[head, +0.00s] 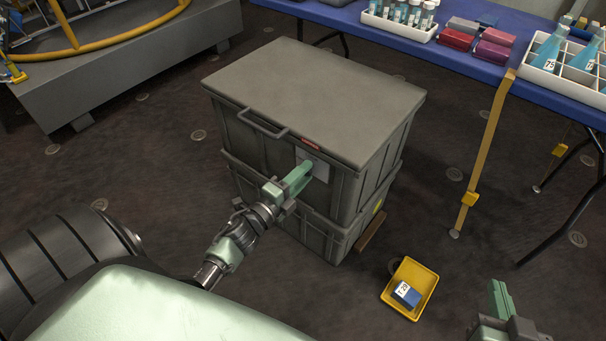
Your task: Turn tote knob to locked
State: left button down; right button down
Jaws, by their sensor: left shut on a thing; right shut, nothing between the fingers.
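A grey lidded tote (313,100) stands upright on top of another grey tote. Its front has a bar handle (262,124), a light grey plate (322,168) and a small red label (310,144) just above the plate. My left gripper (305,171) is at the plate, with its fingers shut on the knob. The knob itself is hidden behind the fingers, so I cannot see which way it points. My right gripper (500,298) is at the bottom right, shut and empty, well apart from the tote.
A yellow tray (428,277) holding a blue box (406,294) lies on the floor right of the totes. A grey platform (130,68) stands at the back left.

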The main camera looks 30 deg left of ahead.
jog(key=shift+w+r, duration=0.2)
jog(key=shift+r, duration=0.1)
pick_arm(q)
jog(key=c, duration=1)
grip_release()
jog(key=shift+d, duration=0.1)
jog(key=shift+c, duration=0.2)
pick_arm(e)
jog(key=shift+f, duration=0.1)
pick_arm(q)
jog(key=shift+s, duration=0.1)
pick_arm(e)
jog(key=shift+s, duration=0.1)
pick_arm(q)
jog(key=s+p, duration=0.1)
jog(key=s, duration=0.6)
jog(key=shift+s+a, duration=0.3)
jog(key=shift+a, duration=0.05)
pick_arm(e)
jog(key=s+f+g, duration=0.1)
jog(key=f, duration=0.1)
jog(key=s+d+f+g, duration=0.1)
jog(key=s+f, duration=0.1)
jog(key=shift+d+g+h, duration=0.2)
jog(key=shift+g+h, duration=0.1)
jog(key=shift+h, duration=0.1)
